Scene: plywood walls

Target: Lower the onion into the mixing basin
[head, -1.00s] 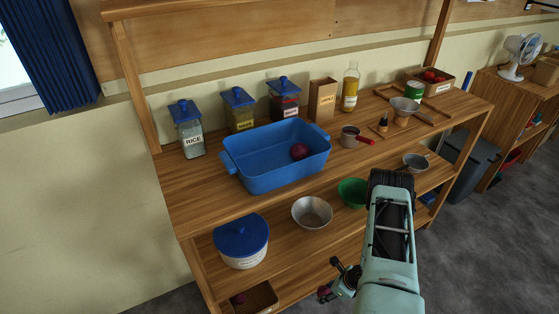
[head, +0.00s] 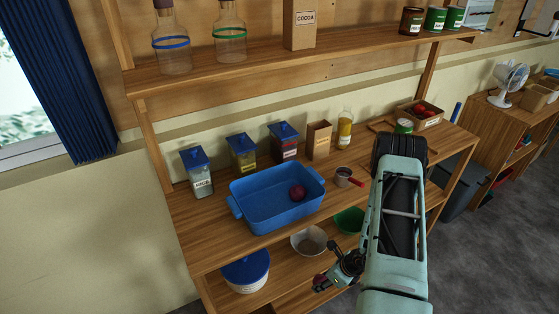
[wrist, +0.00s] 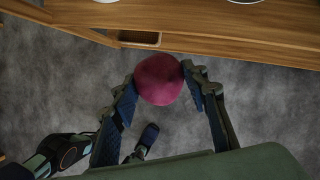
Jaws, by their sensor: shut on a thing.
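My gripper (wrist: 158,76) is shut on a dark red onion (wrist: 158,84), held between its two fingertips above the grey floor in the wrist view. In the head view my gripper (head: 332,281) and the held onion (head: 319,279) are low, in front of the shelf unit and below its worktop. The blue rectangular basin (head: 254,222) stands on the worktop, up and left of my gripper and apart from it. Another dark red round thing (head: 297,193) lies inside the basin at its right end.
Lidded jars (head: 243,155), a cocoa-coloured carton (head: 319,141) and an oil bottle (head: 345,130) stand behind the basin. A red-handled pan (head: 344,177) is right of it. A metal bowl (head: 308,241) and green bowl (head: 348,220) sit on the lower shelf. An upper shelf (head: 250,68) overhangs.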

